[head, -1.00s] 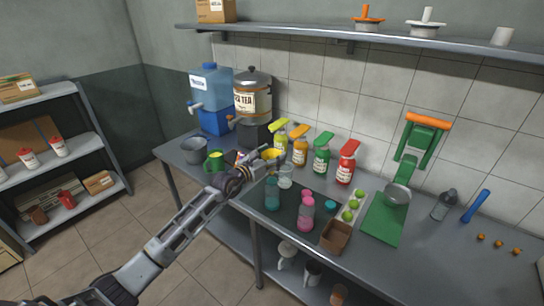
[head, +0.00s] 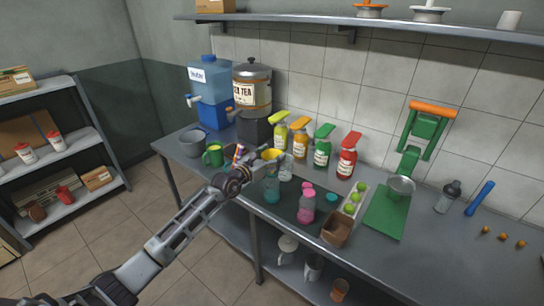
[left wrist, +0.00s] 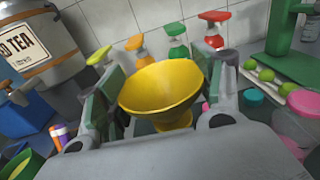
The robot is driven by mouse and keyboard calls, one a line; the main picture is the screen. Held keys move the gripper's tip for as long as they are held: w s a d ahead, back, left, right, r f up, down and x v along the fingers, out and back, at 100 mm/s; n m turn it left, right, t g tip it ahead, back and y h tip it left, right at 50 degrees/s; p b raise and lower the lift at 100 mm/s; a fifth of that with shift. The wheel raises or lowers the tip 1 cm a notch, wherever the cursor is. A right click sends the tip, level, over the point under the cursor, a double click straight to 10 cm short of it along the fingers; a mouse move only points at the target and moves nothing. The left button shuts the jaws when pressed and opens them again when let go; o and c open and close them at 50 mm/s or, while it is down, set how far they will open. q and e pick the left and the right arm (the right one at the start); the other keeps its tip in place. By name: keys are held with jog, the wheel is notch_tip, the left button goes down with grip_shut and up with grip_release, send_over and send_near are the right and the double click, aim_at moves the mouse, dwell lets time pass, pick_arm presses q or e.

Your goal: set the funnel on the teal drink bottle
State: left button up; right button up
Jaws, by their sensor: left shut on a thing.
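The yellow funnel (head: 271,154) is held in my left gripper (head: 262,166), above the teal drink bottle (head: 272,191). In the left wrist view the funnel (left wrist: 163,88) sits upright between the two fingers, with its wide mouth up. The teal bottle stands upright on the dark mat in the head view. My gripper and the funnel cover its top, so I cannot tell whether the spout touches it. My right gripper is in neither view.
A clear cup (head: 285,172) stands just behind the teal bottle, and a pink bottle (head: 306,207) stands to its right. A teal lid (head: 331,197) lies nearby. Several syrup bottles, such as the red one (head: 347,160), line the wall. A green mug (head: 213,157) stands left.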

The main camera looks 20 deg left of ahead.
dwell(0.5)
pick_arm(q)
jog(key=shift+f, duration=0.15)
jog(key=o, duration=0.9)
jog(key=shift+o, duration=0.3)
jog(key=shift+o, duration=0.8)
